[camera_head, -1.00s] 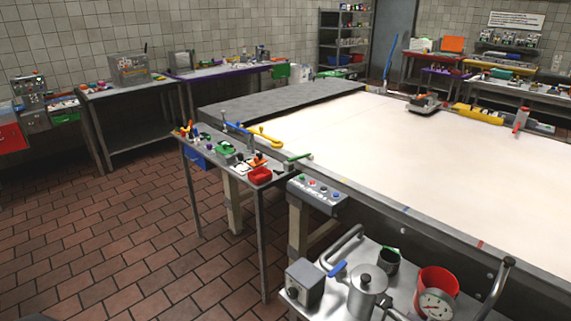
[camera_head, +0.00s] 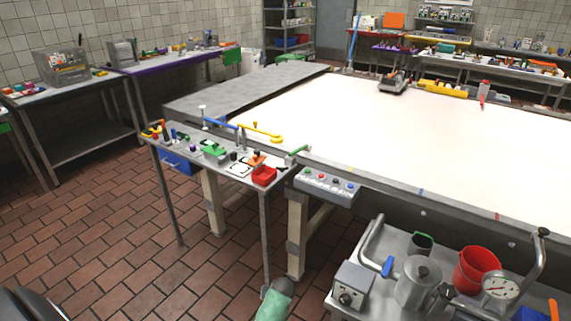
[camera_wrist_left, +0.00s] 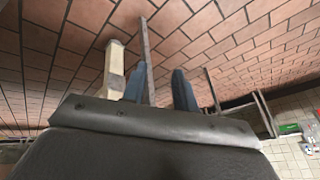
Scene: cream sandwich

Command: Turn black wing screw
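I cannot make out a black wing screw in either view; the small parts are too small to tell apart. The narrow grey side table (camera_head: 213,152) holds several small coloured parts, among them a red tray (camera_head: 263,176) and a green part (camera_head: 213,149). In the left wrist view my left gripper (camera_wrist_left: 158,88) has its two blue-grey fingers apart with nothing between them, only floor and table legs beyond. My right gripper does not show in the head view.
A large white-topped table (camera_head: 400,135) fills the right, with a button box (camera_head: 327,186) at its near corner. A steel cart (camera_head: 395,245) at lower right carries a metal pot (camera_head: 418,283), a red bucket (camera_head: 476,270) and a gauge (camera_head: 500,287). The brick floor at left is open.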

